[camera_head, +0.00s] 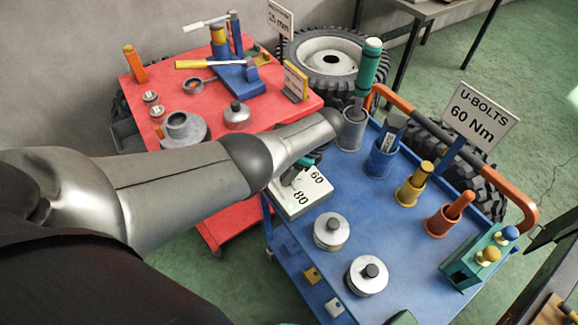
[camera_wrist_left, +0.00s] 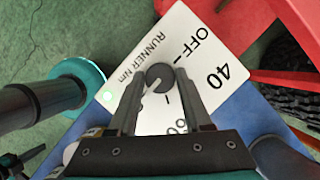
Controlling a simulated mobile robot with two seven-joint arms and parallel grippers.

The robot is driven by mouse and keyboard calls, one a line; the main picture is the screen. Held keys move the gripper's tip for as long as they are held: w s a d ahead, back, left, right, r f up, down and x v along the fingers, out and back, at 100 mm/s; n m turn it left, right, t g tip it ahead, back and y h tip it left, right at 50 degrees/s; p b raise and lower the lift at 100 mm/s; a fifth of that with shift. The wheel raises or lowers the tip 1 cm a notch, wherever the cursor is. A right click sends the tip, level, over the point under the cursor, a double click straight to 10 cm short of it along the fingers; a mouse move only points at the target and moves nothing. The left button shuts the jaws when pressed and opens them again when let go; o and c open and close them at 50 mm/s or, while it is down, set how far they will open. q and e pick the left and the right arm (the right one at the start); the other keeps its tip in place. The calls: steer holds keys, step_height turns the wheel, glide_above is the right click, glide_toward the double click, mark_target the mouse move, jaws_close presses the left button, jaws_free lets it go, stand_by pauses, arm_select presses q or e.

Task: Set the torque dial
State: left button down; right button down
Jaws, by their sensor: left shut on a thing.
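The torque dial (camera_wrist_left: 160,77) is a dark round knob with a pale pointer line, on a white plate (camera_wrist_left: 205,50) marked OFF, 40 and "RUNNER Nm". My left gripper (camera_wrist_left: 160,84) is shut on the knob, one finger on each side. In the head view the plate (camera_head: 300,205) shows 60 and 80 at the blue cart's left edge; my left arm and gripper (camera_head: 297,170) hide the knob. The pointer's exact reading is unclear. A sign (camera_head: 478,115) reads "U-BOLTS 60 Nm". My right gripper is not in view.
The blue cart (camera_head: 385,225) carries a teal-handled tool (camera_head: 369,68) in a grey cup, several coloured holders, two silver round weights and an orange rail (camera_head: 408,108). A red cart (camera_head: 165,95) with tools stands behind my left arm, near tyres.

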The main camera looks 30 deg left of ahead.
arm_select(q)
steer(key=shift+d+m, duration=0.1)
steer(key=shift+m, duration=0.4)
steer(key=shift+c, duration=1.7)
jaws_free()
steer(key=shift+p, duration=0.3)
steer(key=shift+r, duration=0.3)
steer(key=p+v, duration=0.5)
steer(key=v, duration=0.9)
steer(key=shift+s+d+r, duration=0.2)
steer(key=shift+r, duration=0.05)
